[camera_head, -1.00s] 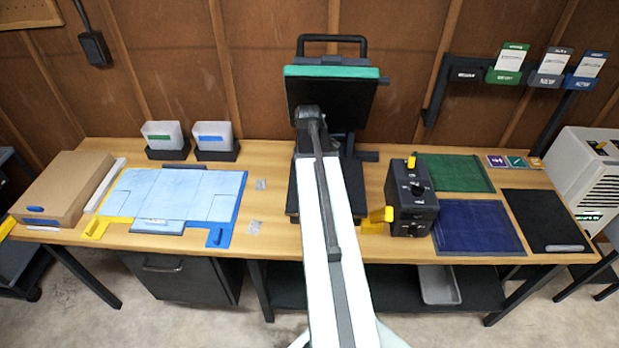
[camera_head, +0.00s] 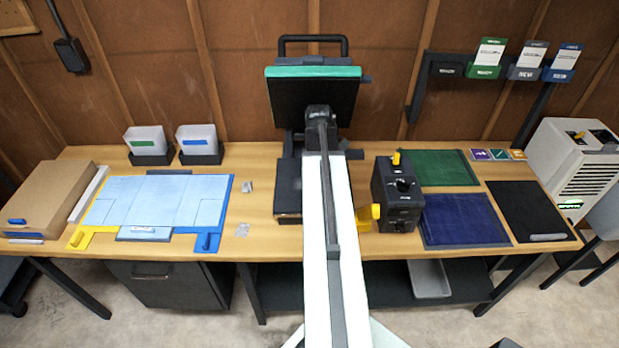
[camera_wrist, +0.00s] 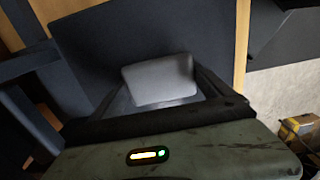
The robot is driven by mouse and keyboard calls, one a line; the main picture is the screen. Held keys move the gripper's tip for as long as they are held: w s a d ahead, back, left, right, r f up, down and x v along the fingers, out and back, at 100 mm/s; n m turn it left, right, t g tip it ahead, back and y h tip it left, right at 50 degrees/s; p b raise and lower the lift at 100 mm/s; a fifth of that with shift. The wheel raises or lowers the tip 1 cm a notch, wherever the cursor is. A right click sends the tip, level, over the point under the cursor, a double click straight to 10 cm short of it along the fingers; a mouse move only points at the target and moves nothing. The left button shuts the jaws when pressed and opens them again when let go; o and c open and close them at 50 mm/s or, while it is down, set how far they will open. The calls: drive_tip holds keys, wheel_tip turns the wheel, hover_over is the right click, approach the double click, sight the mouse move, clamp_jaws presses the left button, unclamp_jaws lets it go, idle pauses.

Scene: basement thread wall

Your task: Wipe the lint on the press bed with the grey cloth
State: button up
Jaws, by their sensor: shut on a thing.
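The press (camera_head: 313,95) stands mid-bench in the head view with its green-edged top plate raised. The left part of its dark press bed (camera_head: 288,190) shows beside my arm; the rest is hidden behind the arm. In the wrist view my gripper (camera_wrist: 160,92) is shut on the grey cloth (camera_wrist: 158,78), which shows as a light grey pad between the dark fingers. A dark flat surface lies beyond the cloth; I cannot tell whether they touch. I cannot make out any lint.
A black control box (camera_head: 398,195) with yellow parts stands right of the press. A light-blue sheet (camera_head: 160,200) in a yellow and blue frame lies left.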

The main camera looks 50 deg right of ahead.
sight(295, 189)
drive_tip(key=shift+s+d+f, duration=0.15)
drive_tip(key=shift+s+d, duration=1.4)
drive_tip(key=shift+s, duration=0.2)
drive_tip(key=shift+s+a, duration=0.7)
drive_tip(key=shift+a, duration=0.15)
drive_tip(key=shift+s+a, duration=0.1)
drive_tip(key=shift+w+a, duration=0.65)
drive_tip(key=shift+w, duration=0.15)
drive_tip(key=shift+w+a, duration=0.6)
drive_tip(key=shift+w, duration=0.2)
drive_tip(key=shift+w+a, duration=1.3)
drive_tip(key=shift+w, duration=0.25)
drive_tip(key=shift+w+a, duration=1.3)
drive_tip(key=shift+w, duration=0.2)
drive_tip(key=shift+s, duration=0.1)
